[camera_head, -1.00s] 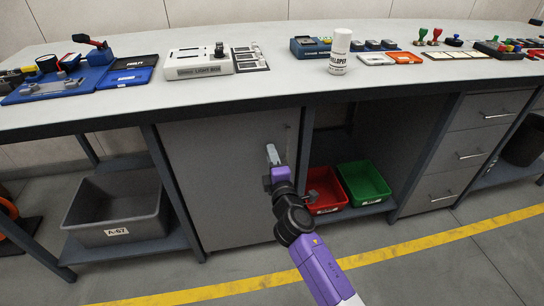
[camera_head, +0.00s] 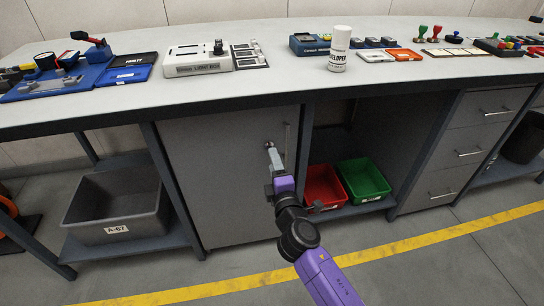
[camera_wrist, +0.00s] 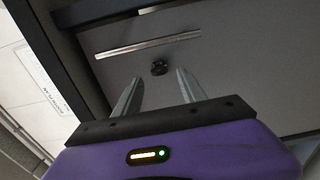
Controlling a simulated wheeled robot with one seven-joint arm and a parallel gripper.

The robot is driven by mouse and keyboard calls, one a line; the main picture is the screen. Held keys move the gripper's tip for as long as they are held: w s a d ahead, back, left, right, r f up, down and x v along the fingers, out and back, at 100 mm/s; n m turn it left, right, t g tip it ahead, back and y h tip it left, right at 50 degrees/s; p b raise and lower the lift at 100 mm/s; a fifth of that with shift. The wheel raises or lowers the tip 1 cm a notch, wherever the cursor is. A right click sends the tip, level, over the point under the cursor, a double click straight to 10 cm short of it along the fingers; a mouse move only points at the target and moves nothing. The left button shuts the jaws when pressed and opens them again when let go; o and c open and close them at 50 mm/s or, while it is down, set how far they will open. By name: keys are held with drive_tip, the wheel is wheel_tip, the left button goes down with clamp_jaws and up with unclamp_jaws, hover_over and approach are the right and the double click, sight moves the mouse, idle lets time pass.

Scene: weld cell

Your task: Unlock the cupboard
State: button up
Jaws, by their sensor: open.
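The cupboard (camera_head: 215,190) is a grey door under the bench, and it is shut. Its long thin bar handle (camera_head: 287,138) runs upright near the door's right edge; the handle also shows in the wrist view (camera_wrist: 148,44). A small dark round lock knob (camera_wrist: 159,68) sits on the door beside the handle in the wrist view. In the head view the knob is too small to make out surely. My gripper (camera_head: 268,146) is in front of the door, just left of the handle. In the wrist view its fingers (camera_wrist: 155,90) are apart and empty, with the knob beyond the gap between them.
Above is the bench top (camera_head: 270,82) with instruments and a white bottle (camera_head: 339,48). Right of the cupboard, a red bin (camera_head: 322,186) and a green bin (camera_head: 364,180) stand on a low shelf. A grey bin (camera_head: 118,205) is at left. The floor in front is clear.

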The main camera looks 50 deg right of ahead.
drive_tip(key=v, duration=0.3)
drive_tip(key=shift+s+a, duration=0.15)
drive_tip(key=shift+s, duration=0.1)
idle(0.4)
drive_tip(key=s+a+r+m+t+y, duration=0.1)
drive_tip(key=s+a+m+t+y, duration=0.2)
drive_tip(key=s+a+m+y, duration=0.7)
drive_tip(key=s+a+r+g, duration=0.1)
drive_tip(key=s+a, duration=0.3)
drive_tip(key=s, duration=0.4)
drive_tip(key=s+a+m+g, duration=0.1)
drive_tip(key=s+a, duration=0.2)
drive_tip(key=s, duration=0.5)
drive_tip(key=s+a+r+g, duration=0.1)
drive_tip(key=s+a, duration=0.3)
drive_tip(key=s, duration=0.4)
wheel_tip(320, 180, up, 21)
drive_tip(key=p, duration=2.1)
drive_tip(key=shift+w, duration=0.25)
